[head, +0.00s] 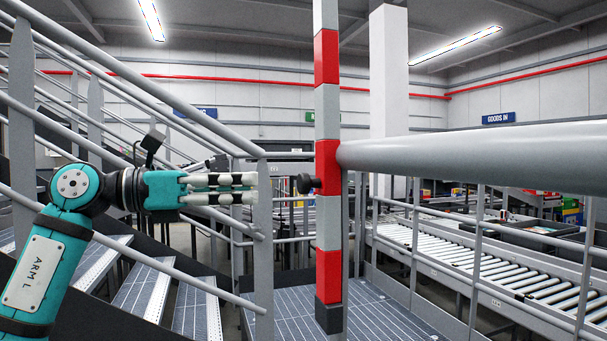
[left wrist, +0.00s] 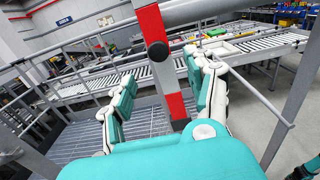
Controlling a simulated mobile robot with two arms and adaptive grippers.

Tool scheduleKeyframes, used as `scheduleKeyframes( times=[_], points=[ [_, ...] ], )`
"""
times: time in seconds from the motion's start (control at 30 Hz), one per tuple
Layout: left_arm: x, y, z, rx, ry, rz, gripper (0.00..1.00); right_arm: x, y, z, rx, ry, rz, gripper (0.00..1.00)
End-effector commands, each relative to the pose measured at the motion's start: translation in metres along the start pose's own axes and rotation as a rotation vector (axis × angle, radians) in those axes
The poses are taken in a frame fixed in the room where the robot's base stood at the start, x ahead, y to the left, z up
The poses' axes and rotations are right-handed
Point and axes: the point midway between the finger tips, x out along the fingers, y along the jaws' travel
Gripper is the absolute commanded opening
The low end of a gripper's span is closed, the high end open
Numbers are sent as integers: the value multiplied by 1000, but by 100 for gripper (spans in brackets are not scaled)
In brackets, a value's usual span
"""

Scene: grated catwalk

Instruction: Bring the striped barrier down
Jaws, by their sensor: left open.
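The striped barrier (head: 328,110) stands upright, with red and light grey bands, and runs out of the top of the head view. A dark round knob (head: 307,183) sticks out from its left side, at a red band. The barrier (left wrist: 152,24) and its knob (left wrist: 158,50) also show in the left wrist view, in line with the gap between the fingers. My left gripper (head: 255,189) is open and empty, pointing right, a short way left of the knob and about level with it. My right gripper is not in view.
A thick grey rail (head: 470,157) runs right from beside the barrier. A roller conveyor (head: 490,265) lies beyond the railing. Stairs with sloping handrails (head: 140,290) rise at the left. The grated floor (head: 380,315) around the barrier's foot looks clear.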

Motion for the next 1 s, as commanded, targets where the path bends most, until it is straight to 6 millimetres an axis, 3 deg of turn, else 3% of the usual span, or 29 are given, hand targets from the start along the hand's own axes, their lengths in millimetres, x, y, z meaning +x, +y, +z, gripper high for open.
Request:
scheduleKeyframes(
  times=[0.3, 0.5, 0.93, 1.0],
  points=[
    [69, -1, 5, -3, -1, -4, 56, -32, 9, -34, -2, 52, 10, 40],
    [96, 0, 2, -3, -1, -1, 56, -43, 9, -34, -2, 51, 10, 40],
    [105, 0, 0, -1, -2, 1, 56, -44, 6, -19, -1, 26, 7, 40],
    [105, 0, 0, -1, -2, 1, 46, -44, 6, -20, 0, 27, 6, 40]
  ],
)
